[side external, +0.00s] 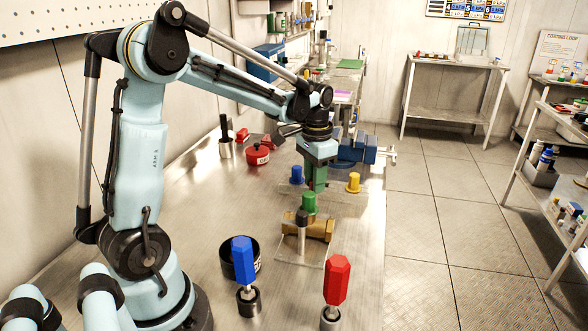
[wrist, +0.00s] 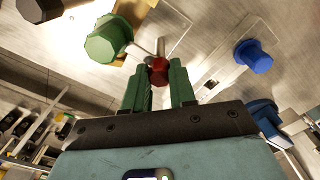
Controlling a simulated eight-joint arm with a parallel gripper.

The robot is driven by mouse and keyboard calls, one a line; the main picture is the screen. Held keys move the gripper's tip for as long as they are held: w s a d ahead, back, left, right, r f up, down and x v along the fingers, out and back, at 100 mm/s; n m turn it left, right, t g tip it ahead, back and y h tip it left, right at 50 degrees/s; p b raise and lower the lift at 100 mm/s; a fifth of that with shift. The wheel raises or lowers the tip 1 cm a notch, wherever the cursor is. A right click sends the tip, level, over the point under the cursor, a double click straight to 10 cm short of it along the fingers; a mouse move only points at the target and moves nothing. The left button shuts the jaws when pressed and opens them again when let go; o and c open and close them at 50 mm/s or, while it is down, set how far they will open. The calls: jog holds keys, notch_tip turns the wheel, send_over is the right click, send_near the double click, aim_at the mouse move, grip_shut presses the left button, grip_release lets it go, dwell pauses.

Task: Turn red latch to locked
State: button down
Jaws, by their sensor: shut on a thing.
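In the wrist view my gripper (wrist: 160,76) has its two green fingers on either side of the red latch (wrist: 158,70) and is shut on it. A thin metal rod shows beside the latch's red end. The latch's full length and its lock marking cannot be made out. In the side view my gripper (side external: 317,186) points down over the bench, just behind the green knob (side external: 309,201). The latch is mostly hidden there by the fingers.
A blue knob (side external: 297,174) and a yellow knob (side external: 354,181) stand close on either side of my gripper. A brass valve body (side external: 318,228) is in front. Blue (side external: 243,258) and red (side external: 337,279) hexagonal handles stand nearer the camera. A red pot (side external: 258,154) is behind left.

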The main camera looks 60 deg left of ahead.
jog(key=c, duration=0.9)
grip_release()
jog(key=shift+r, duration=0.1)
notch_tip(320, 180, up, 12)
jog(key=shift+f, duration=0.1)
jog(key=s+d+f+t, duration=0.2)
jog(key=s+d, duration=0.1)
jog(key=d, duration=0.1)
jog(key=s+d+f+t, duration=0.2)
jog(key=s+d+f, duration=0.1)
jog(key=d, duration=0.1)
jog(key=s+d+f+t, duration=0.2)
jog(key=s+d+t, duration=0.1)
jog(key=d, duration=0.2)
jog(key=shift+s+f, duration=0.2)
jog(key=shift+f, duration=0.2)
